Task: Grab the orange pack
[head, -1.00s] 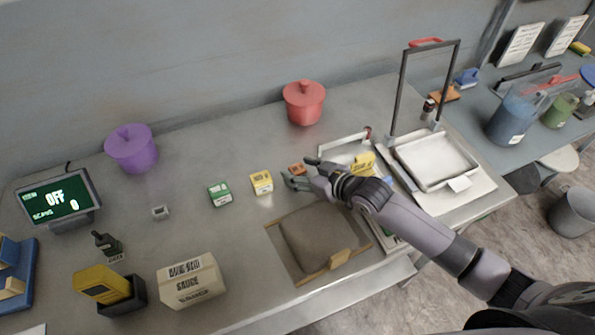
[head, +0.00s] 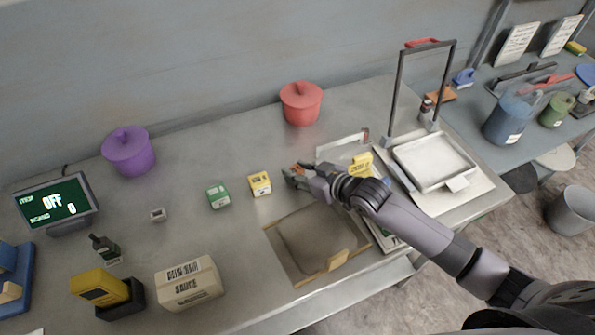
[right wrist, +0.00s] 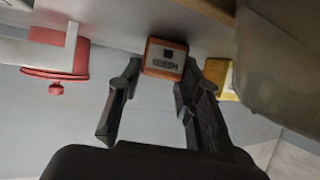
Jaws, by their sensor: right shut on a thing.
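The orange pack (right wrist: 165,58) sits between the two dark fingers of my right gripper (right wrist: 152,98) in the right wrist view, a finger on each side, with its label facing the camera. In the head view my right gripper (head: 298,177) is low over the table, just behind the grey pad, and is shut on the pack. There the fingers cover most of the pack, and only a small orange patch shows. I cannot tell whether it is clear of the table. My left gripper is not in view.
A yellow pack (head: 260,183) and a green pack (head: 218,196) stand left of the gripper. A red pot (head: 301,103) is behind it. The framed grey pad (head: 312,236) lies in front. A white tray (head: 434,162) under a tall frame is to the right.

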